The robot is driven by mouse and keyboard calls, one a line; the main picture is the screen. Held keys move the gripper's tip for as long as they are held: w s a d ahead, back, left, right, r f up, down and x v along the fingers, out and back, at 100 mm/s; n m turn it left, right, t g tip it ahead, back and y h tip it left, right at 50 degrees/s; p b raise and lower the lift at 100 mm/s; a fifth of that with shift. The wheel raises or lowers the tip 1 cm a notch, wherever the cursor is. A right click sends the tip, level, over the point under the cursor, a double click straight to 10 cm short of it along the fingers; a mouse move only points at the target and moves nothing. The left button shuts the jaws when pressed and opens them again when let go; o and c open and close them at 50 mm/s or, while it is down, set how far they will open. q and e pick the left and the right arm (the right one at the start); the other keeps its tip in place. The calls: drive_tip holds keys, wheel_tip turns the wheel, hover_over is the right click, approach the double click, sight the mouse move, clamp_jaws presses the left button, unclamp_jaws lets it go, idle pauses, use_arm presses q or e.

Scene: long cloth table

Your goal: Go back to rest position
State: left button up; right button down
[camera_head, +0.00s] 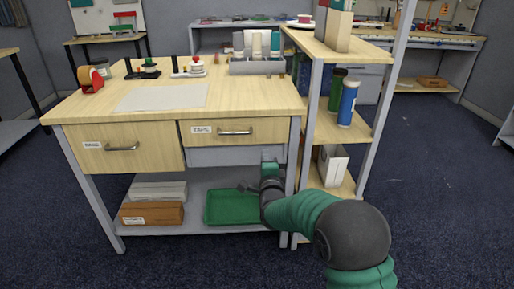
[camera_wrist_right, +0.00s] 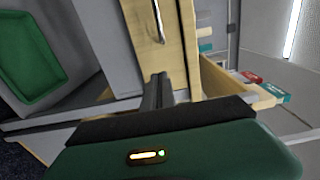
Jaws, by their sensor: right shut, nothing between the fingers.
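My right arm comes in from the lower right in the head view. Its gripper (camera_head: 247,187) is in front of the table's right side, below the right drawer (camera_head: 207,134) and above the green tray (camera_head: 222,207). In the right wrist view the two dark fingers of the right gripper (camera_wrist_right: 160,90) are together with nothing between them. A wooden drawer front with a metal handle (camera_wrist_right: 158,22) is beyond them. The gripper appears apart from the handle. My left gripper is not in view.
The wooden table (camera_head: 250,98) carries a tape dispenser (camera_head: 89,79), a paper sheet (camera_head: 163,97) and a grey holder (camera_head: 257,67). A shelf unit (camera_head: 313,125) with bottles stands close on the right, near my arm. Boxes (camera_head: 152,213) lie on the lower shelf.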

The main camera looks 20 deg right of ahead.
drive_tip(key=s+a+f+n+g+y, duration=0.25)
drive_tip(key=s+f+n+g, duration=0.35)
drive_tip(key=s, duration=0.6)
drive_tip(key=s+a+f+n+g+y, duration=0.1)
drive_tip(key=s+a+f+n+g, duration=0.25)
drive_tip(key=s+f+n, duration=0.65)
drive_tip(key=s+a+f+n+g+y, duration=0.25)
drive_tip(key=s+n+g, duration=0.25)
drive_tip(key=s, duration=0.9)
wheel_tip(320, 180, up, 35)
drive_tip(key=s+h+p, duration=0.1)
drive_tip(key=p, duration=3.4)
drive_tip(key=shift+s+d+p, duration=0.15)
drive_tip(key=shift+d+p, duration=0.1)
drive_tip(key=shift+p, duration=0.1)
